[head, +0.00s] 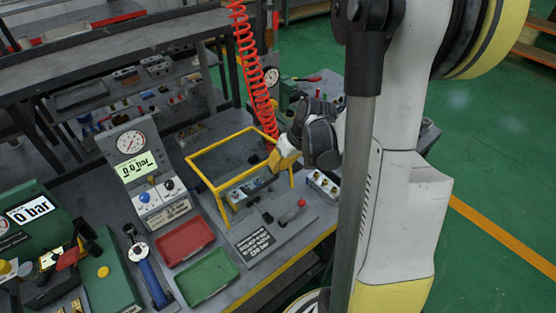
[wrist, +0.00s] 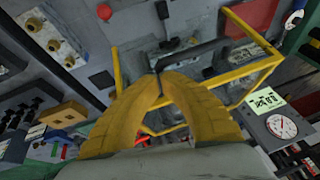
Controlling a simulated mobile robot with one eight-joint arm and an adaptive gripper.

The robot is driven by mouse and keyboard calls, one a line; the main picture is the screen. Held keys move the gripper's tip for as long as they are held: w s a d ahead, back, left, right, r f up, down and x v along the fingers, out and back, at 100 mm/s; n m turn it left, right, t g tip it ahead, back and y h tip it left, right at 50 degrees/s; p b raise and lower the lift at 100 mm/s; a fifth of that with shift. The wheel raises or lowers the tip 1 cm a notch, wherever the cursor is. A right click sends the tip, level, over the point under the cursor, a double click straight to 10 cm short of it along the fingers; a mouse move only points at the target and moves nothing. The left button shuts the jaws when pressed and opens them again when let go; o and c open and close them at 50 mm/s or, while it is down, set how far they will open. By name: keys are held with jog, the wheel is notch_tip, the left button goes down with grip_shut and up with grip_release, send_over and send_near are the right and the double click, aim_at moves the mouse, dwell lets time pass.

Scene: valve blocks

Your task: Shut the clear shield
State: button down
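The shield's yellow frame (head: 205,178) stands raised over a small grey valve block, with an upright leg at each front corner; its clear panel is hard to make out. The frame also shows in the wrist view (wrist: 262,67). My gripper (head: 284,158) is at the frame's right side in the head view. In the wrist view its two yellow fingers (wrist: 159,82) come together at the tips. A black bar (wrist: 190,56) runs from just beyond the tips toward the right. I cannot tell whether the tips touch the bar or the frame.
A red tray (head: 186,241) and a green tray (head: 207,276) lie at the bench front. A gauge panel (head: 133,148) stands left of the frame. A red coiled hose (head: 258,80) hangs behind the frame. A red-knobbed lever (head: 300,204) sits at front right.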

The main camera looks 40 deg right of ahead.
dwell(0.3)
jog(key=s+f+b, duration=0.3)
jog(key=f+b, duration=0.2)
jog(key=shift+s+f, duration=0.25)
jog(key=shift+s, duration=0.1)
